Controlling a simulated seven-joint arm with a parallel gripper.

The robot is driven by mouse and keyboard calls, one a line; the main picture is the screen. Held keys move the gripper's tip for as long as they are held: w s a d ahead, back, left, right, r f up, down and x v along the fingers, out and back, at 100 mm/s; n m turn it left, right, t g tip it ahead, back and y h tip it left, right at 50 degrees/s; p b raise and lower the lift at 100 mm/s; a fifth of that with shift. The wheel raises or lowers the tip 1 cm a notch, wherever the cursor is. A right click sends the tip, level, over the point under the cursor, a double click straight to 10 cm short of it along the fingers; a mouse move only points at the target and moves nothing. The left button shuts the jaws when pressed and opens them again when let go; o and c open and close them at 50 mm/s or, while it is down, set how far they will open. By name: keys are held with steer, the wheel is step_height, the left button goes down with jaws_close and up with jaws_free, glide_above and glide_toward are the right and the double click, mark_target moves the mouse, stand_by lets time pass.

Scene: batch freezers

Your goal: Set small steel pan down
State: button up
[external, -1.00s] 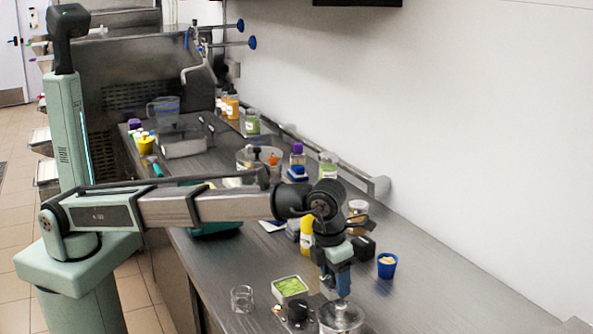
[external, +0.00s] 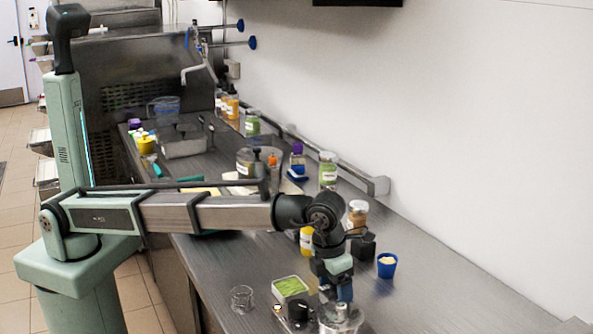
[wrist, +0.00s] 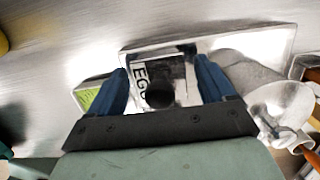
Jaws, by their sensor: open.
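My gripper (external: 340,298) is open at the front of the steel counter, low over a shiny round steel vessel (external: 341,318), which the bottom picture edge partly cuts off. In the wrist view, my two blue fingers (wrist: 162,86) stand apart. Between them show a black knob (wrist: 160,95) and a pale label reading "EGG". A rounded steel vessel (wrist: 283,103) lies right of the fingers. I cannot tell for sure which steel piece is the small steel pan, nor whether my fingers touch anything.
A green-filled container (external: 290,287), a clear glass (external: 242,298) and a black-knobbed item (external: 297,312) stand left of my gripper. A blue cup (external: 387,265) stands to the right. Jars and tubs crowd the counter farther back. The counter right of the cup is bare.

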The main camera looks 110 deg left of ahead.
mark_target(328, 292)
steer(key=shift+r, duration=0.1)
step_height(328, 292, up, 12)
steer(key=s+d, duration=0.1)
steer(key=shift+s+d, duration=0.15)
stand_by(0.4)
